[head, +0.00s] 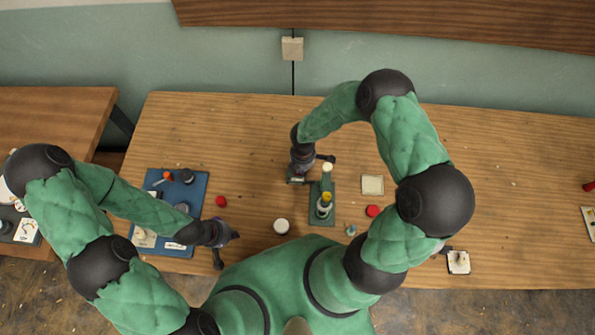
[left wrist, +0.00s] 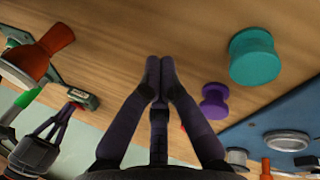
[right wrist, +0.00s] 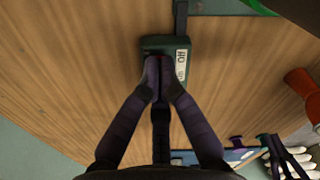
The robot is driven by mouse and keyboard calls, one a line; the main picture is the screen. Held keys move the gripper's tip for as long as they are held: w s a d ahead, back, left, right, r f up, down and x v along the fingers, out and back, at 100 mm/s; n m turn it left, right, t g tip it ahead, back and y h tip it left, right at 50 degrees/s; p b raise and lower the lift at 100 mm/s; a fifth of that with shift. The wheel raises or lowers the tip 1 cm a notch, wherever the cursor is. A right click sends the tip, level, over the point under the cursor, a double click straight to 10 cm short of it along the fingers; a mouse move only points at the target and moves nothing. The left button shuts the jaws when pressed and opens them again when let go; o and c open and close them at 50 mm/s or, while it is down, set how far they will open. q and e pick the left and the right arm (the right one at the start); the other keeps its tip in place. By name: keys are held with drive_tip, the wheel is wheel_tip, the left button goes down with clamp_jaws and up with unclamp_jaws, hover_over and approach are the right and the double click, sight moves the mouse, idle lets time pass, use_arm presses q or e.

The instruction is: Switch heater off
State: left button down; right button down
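A small dark green box (right wrist: 180,45) with a white label, its lettering partly covered, lies under my right gripper in the right wrist view. A bit of red shows at the fingertips. The box also shows in the left wrist view (left wrist: 82,98). My right gripper (right wrist: 158,62) has its fingers together over the box, at or touching its top; contact is unclear. In the head view the right gripper (head: 300,172) is left of a green stand (head: 320,205). My left gripper (head: 227,245) is near the front edge, fingers together and empty in the left wrist view (left wrist: 159,62).
A blue panel (head: 200,222) with knobs and gauges lies at left. A teal spool (left wrist: 254,57) and a purple spool (left wrist: 214,101) are near my left gripper.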

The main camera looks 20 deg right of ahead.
drive_tip(key=shift+r+p, duration=2.6)
drive_tip(key=shift+r, duration=0.95)
drive_tip(key=shift+f, duration=0.1)
